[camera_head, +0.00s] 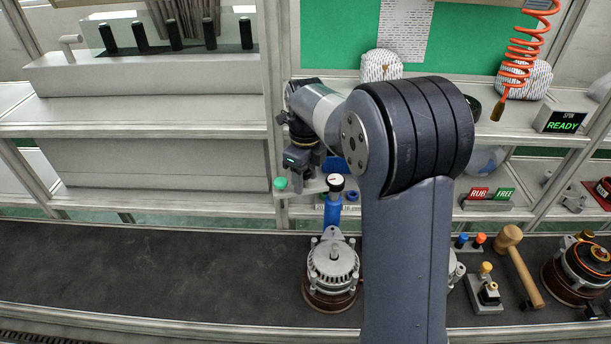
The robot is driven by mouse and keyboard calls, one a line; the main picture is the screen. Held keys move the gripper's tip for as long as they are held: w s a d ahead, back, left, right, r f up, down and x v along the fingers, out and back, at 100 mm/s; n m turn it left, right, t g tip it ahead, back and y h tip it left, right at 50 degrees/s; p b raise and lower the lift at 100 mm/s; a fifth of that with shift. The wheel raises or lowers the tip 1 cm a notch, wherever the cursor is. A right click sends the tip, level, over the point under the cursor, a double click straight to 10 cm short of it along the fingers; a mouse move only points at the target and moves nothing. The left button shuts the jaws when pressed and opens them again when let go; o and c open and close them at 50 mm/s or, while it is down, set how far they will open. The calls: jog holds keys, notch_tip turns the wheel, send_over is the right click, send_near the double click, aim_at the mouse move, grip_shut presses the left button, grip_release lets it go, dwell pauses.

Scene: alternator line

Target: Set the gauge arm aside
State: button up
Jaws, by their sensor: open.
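A blue upright piece with a round white-faced dial (335,182) on top looks like the gauge arm (332,210). It stands just behind the silver alternator (332,262) on the dark bench; I cannot tell whether it touches it. My gripper (299,180) is open and points down, to the left of the dial and a little above it in the picture. It looks empty and apart from the gauge arm. My arm hides the area right of the alternator.
Right of my arm are a small fixture (485,292), a wooden mallet (516,262) and another alternator unit (585,268). The bench's left side (150,275) is clear.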

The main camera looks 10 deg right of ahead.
notch_tip(320, 180, up, 11)
jog(key=shift+f+b, duration=0.1)
jog(key=shift+b, duration=0.45)
notch_tip(320, 180, down, 11)
jog(key=shift+r+p, duration=0.1)
jog(key=shift+p, duration=0.4)
dwell(0.5)
jog(key=shift+f, duration=0.2)
jog(key=shift+s+n, duration=0.2)
jog(key=shift+n, duration=0.2)
jog(key=shift+s+d+r+n+b, duration=0.15)
jog(key=shift+s+n+b, duration=0.4)
jog(key=shift+n, duration=0.15)
dwell(0.3)
dwell(0.5)
